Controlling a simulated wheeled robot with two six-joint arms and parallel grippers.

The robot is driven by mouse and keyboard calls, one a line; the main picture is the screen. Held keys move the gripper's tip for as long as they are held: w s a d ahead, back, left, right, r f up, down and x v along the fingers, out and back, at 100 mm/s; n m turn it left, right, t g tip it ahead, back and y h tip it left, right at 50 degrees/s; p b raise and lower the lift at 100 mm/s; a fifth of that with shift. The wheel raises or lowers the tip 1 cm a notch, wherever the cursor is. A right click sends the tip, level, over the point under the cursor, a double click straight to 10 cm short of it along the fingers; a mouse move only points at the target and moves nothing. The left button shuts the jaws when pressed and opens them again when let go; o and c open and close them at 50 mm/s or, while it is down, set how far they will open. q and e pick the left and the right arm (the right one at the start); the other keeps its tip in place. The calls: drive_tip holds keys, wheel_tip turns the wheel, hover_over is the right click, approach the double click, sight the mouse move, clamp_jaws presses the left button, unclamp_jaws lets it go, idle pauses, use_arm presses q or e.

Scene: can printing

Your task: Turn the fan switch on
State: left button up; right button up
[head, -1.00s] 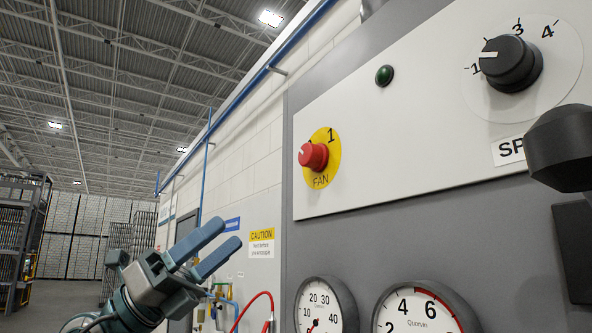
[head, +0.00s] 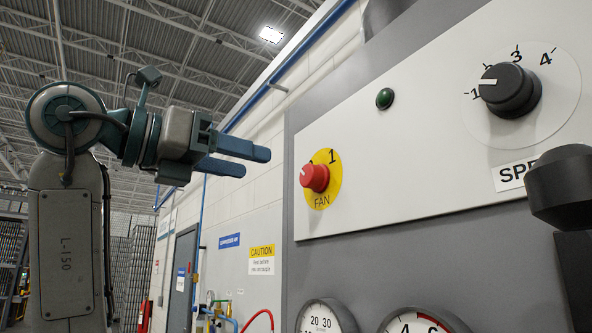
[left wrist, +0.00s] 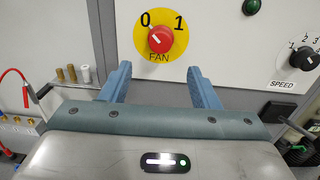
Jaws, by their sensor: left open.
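The fan switch is a red knob (head: 314,177) on a yellow round plate (head: 324,198) marked FAN, on the white panel. In the left wrist view the red knob (left wrist: 160,39) sits between the marks 0 and 1, and its white pointer line is turned up and left toward 0. My left gripper (head: 257,162) is open and empty, to the left of the knob and apart from it. In the left wrist view its two fingers (left wrist: 158,78) stand wide apart below the knob. My right gripper is not in view.
The white panel (head: 420,130) also carries a green lamp (head: 385,98) and a black speed knob (head: 508,90). Two gauges (head: 325,318) are below it. A dark rounded part (head: 565,185) sticks out at the right. The space between my left gripper and the panel is clear.

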sight(305, 177)
use_arm(q)
drive_tip(key=p+x, duration=0.4)
drive_tip(key=x, duration=0.5)
drive_tip(key=shift+r, duration=0.1)
drive_tip(key=shift+w+d, duration=0.2)
drive_tip(key=shift+d, duration=0.05)
drive_tip(key=c, duration=1)
